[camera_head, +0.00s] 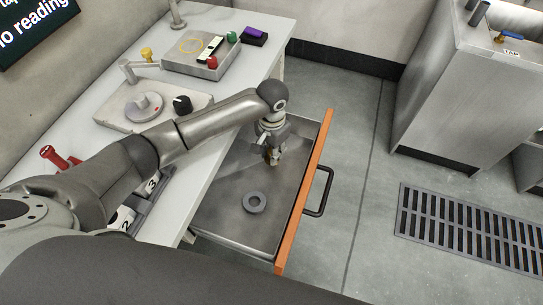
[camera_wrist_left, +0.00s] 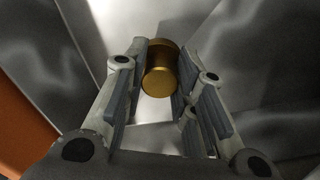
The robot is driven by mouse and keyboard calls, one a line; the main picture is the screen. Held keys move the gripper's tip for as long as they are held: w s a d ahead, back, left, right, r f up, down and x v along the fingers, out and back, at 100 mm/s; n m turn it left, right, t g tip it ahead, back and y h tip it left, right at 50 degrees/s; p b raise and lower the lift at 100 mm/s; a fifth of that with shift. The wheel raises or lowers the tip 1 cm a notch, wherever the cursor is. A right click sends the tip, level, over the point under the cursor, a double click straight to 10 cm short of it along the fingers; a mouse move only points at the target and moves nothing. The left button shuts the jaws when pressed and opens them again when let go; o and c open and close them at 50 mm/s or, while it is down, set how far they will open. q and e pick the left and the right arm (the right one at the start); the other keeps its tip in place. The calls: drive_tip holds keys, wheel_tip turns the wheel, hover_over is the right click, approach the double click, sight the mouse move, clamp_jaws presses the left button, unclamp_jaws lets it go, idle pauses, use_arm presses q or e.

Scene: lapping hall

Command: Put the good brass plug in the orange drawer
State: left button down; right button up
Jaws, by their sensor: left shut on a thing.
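My left gripper (camera_head: 271,155) is inside the open orange drawer (camera_head: 305,190), toward its far end. It is shut on the brass plug (camera_wrist_left: 160,72), a short gold cylinder between the two fingers in the left wrist view. In the head view the plug shows only as a small gold patch by the fingertips. Whether it touches the drawer floor I cannot tell. The drawer has grey metal inside and an orange front, which also shows at the left of the left wrist view (camera_wrist_left: 22,125). My right gripper is not in view.
A grey ring (camera_head: 254,202) lies on the drawer floor. The drawer's black handle (camera_head: 320,192) faces right. A floor grate (camera_head: 470,228) lies at right.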

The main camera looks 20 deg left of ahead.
use_arm(q)
drive_tip(key=shift+w+f, duration=0.15)
drive_tip(key=shift+f, duration=1.45)
drive_tip(key=shift+f, duration=0.1)
drive_tip(key=c, duration=1.2)
unclamp_jaws()
wheel_tip(320, 180, up, 12)
drive_tip(key=shift+r+p, duration=0.1)
drive_tip(key=shift+p, duration=0.35)
